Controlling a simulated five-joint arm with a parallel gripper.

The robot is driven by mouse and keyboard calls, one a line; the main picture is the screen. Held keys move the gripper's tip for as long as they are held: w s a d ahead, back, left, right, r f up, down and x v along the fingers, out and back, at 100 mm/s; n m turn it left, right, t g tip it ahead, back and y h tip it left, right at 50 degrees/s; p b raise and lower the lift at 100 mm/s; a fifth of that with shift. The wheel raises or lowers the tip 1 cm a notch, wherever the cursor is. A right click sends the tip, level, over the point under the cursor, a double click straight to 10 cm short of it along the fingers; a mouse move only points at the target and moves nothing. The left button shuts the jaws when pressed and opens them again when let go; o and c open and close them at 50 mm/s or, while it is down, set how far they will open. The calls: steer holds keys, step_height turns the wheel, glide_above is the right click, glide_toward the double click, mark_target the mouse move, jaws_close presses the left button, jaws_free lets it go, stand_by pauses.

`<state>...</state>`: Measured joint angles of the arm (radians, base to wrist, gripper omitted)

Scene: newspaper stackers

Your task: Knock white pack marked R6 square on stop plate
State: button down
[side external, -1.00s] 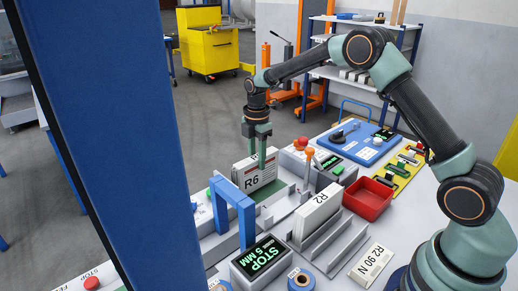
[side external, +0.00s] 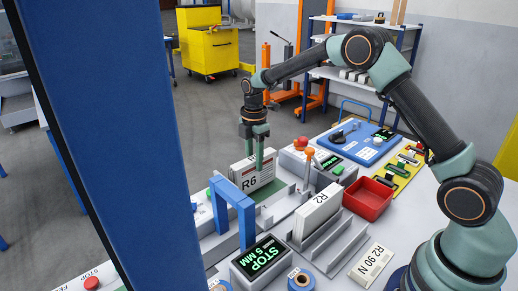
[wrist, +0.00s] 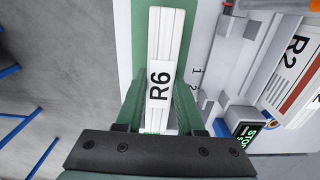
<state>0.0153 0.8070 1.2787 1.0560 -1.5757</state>
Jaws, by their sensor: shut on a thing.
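The white pack marked R6 (side external: 250,180) stands upright on edge on a green strip (side external: 270,190), just behind a blue arch (side external: 246,214). My gripper (side external: 262,160) points down from above and is shut on the pack. In the wrist view the pack (wrist: 161,50) runs lengthwise between my two fingers (wrist: 160,118), its R6 label facing the camera. A black display (side external: 264,256) reading STOP 5 MM stands in front of the arch. I cannot make out the stop plate for certain; the arch may hide part of it.
A white pack marked R2 (side external: 317,211) stands in a grey rack to the right. An orange-knobbed lever (side external: 309,155) and grey box stand close to the right of my gripper. A red tray (side external: 368,198) lies farther right. A blue post (side external: 110,130) blocks the left foreground.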

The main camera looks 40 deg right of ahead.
steer(key=shift+a, duration=1.3)
stand_by(0.7)
steer(key=shift+d, duration=0.15)
steer(key=shift+d, duration=1.75)
steer(key=shift+r, duration=3.05)
